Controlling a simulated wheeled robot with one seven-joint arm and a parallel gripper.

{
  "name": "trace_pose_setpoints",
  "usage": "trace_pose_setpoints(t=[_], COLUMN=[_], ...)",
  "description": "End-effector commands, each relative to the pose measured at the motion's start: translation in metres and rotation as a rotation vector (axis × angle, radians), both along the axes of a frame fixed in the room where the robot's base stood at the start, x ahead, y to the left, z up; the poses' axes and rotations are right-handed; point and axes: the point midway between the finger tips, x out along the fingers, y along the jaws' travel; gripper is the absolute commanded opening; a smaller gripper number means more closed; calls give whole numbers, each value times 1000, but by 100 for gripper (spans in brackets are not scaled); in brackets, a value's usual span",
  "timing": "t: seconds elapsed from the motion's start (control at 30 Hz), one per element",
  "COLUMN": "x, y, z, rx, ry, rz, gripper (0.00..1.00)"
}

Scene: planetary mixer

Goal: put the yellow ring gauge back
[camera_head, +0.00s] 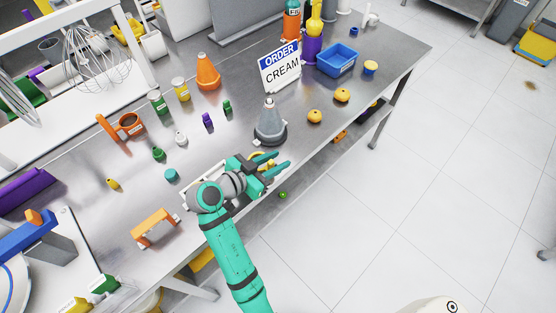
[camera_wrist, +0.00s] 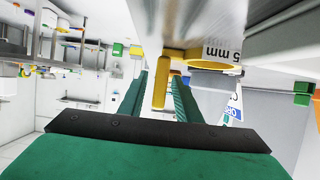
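In the wrist view, a yellow ring (camera_wrist: 215,67) shows ahead of my gripper, beside a white "5 mm" label. A yellow bar (camera_wrist: 162,82) stands between the two teal fingers of my gripper (camera_wrist: 161,80). Gaps show between bar and fingers; I cannot tell whether the bar and ring are one piece. In the head view my gripper (camera_head: 284,159) is at the table's front edge, fingers apart. Bits of yellow (camera_head: 268,161) show at the fingers; the gripper hides most of them. A pale tray or rack (camera_head: 196,172) is partly hidden behind my wrist.
The order sign (camera_head: 281,66), a blue bin (camera_head: 337,60) and yellow round items (camera_head: 314,116) are further back. Open floor lies to the right.

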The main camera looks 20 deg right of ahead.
Motion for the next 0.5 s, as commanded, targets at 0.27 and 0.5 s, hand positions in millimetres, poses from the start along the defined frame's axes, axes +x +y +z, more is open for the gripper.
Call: trace_pose_setpoints(t=[0.27,0.5], x=[-16,-29], y=[47,83], z=[21,36], rx=[0,0], ry=[-2,-2], rz=[6,4], gripper=[31,31])
